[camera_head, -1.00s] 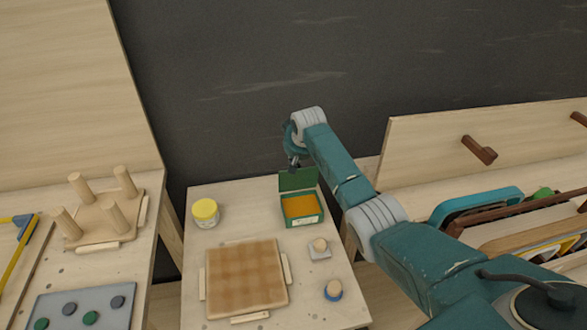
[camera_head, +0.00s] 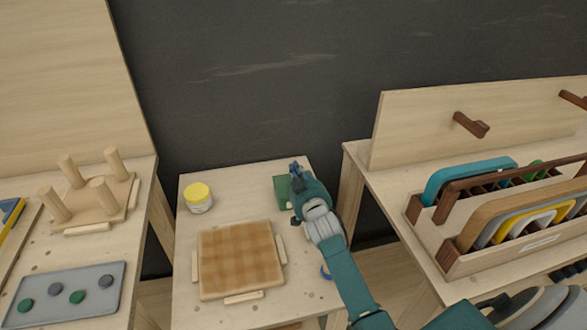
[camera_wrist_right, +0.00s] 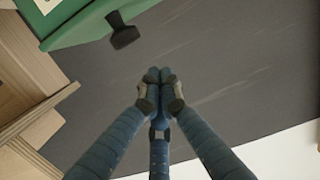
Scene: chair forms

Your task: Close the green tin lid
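The green tin (camera_head: 282,193) stands at the back right of the middle table in the head view. A flat green face shows left of my right gripper (camera_head: 296,170). The gripper and wrist hide the rest, and no yellow inside shows, so the lid's exact angle is unclear. In the right wrist view, the tin's green surface (camera_wrist_right: 88,27) with a pale patch and a black tab fills the upper left. My right gripper's fingers (camera_wrist_right: 160,78) are together with nothing between them, apart from the tab in that picture. My left gripper is not in view.
A yellow-lidded jar (camera_head: 198,198) stands left of the tin. A checked wooden board (camera_head: 240,260) lies in front. A rack of coloured pieces (camera_head: 455,255) is on the right table, and a pegged block (camera_head: 100,210) on the left one. A dark wall is behind.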

